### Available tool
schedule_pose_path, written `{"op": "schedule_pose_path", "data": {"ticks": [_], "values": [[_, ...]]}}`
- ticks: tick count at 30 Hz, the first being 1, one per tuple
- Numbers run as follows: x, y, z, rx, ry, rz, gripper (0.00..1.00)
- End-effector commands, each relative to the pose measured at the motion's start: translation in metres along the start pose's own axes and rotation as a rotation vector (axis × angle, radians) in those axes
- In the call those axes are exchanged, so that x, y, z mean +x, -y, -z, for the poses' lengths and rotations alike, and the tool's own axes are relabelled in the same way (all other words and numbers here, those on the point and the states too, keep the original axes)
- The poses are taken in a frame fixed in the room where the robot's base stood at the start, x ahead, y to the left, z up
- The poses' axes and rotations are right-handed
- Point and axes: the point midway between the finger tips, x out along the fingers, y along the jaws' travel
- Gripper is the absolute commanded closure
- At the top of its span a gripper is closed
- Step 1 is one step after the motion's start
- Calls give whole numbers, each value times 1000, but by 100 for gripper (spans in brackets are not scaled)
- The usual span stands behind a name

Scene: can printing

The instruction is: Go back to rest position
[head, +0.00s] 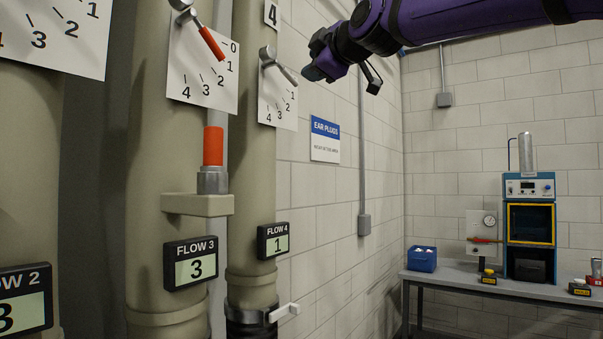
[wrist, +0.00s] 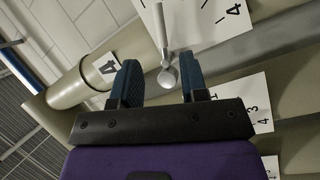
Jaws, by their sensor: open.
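My gripper (head: 322,58) hangs at the upper middle of the head view, at the end of my purple arm coming in from the upper right. In the wrist view its two blue fingers (wrist: 160,82) are apart, with nothing held between them. A metal lever with a round hub (wrist: 168,76) shows beyond the fingers, in front of a white numbered dial (wrist: 200,14). Whether the fingers touch it cannot be told, but they look apart from it. In the head view, the dial beside the gripper (head: 277,103) has a grey lever (head: 283,68).
Thick beige pipes (head: 160,130) stand at the left, with a red-handled lever (head: 211,43) and displays FLOW 3 (head: 190,263) reading 3 and FLOW 4 (head: 274,240) reading 1. A workbench (head: 450,279) with a blue machine (head: 530,187) stands at the back right.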

Motion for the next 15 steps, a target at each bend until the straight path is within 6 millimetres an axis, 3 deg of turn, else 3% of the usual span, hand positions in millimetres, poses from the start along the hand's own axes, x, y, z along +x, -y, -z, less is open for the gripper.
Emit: {"op": "schedule_pose_path", "data": {"ticks": [5, 8, 11, 15], "values": [[-5, 4, -6, 18, 13, 13, 60], [-22, 19, -26, 83, 62, 61, 60], [-52, 48, -59, 204, 153, 137, 60], [-108, 103, -110, 410, 325, 241, 60]]}}
